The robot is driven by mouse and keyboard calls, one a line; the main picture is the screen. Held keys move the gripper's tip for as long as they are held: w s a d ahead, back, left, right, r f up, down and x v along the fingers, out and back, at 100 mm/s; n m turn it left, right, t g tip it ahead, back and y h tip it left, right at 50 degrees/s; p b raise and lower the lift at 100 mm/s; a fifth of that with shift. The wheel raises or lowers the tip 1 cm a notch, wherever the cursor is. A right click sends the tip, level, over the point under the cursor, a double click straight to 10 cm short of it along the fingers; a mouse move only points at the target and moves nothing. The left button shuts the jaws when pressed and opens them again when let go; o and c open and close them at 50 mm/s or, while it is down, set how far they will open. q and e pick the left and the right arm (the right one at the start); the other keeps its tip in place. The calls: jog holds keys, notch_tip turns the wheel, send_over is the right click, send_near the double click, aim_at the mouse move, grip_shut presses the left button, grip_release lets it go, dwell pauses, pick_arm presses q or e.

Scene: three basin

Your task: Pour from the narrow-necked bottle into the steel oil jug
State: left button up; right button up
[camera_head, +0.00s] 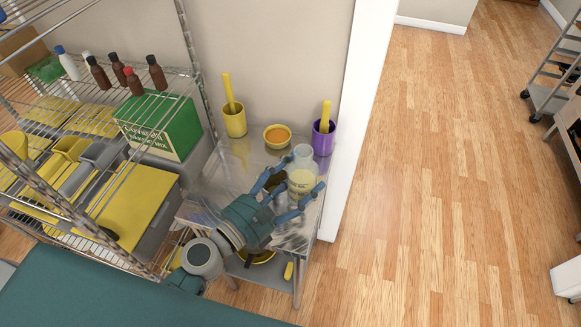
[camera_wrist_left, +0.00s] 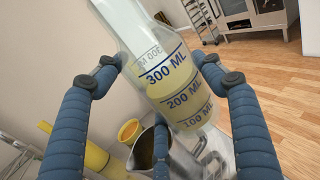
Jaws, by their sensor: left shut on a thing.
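The narrow-necked bottle (camera_head: 302,163) is clear glass with pale yellow liquid in its lower part. The steel oil jug (camera_wrist_left: 152,152) stands open-mouthed near the bottle's lower end. In the head view the jug (camera_head: 274,182) is mostly hidden behind my fingers. My right gripper is not in view.
The steel table (camera_head: 228,170) also holds a yellow cup (camera_head: 234,122), an orange bowl (camera_head: 277,137) and a purple cup (camera_head: 323,138) along its back. A wire rack with a green box (camera_head: 165,125) and brown bottles (camera_head: 133,82) stands left. The wooden floor at right is open.

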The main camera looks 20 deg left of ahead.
pick_arm(q)
jog(key=shift+d, duration=0.3)
jog(key=shift+s+a+f, duration=0.1)
jog(key=shift+a, duration=0.2)
jog(key=shift+d+f+n, duration=0.1)
jog(key=shift+f+n, duration=0.3)
jog(key=shift+n, duration=0.2)
jog(key=shift+r, duration=0.1)
jog(key=shift+f+n, duration=0.25)
jog(key=shift+n, duration=0.05)
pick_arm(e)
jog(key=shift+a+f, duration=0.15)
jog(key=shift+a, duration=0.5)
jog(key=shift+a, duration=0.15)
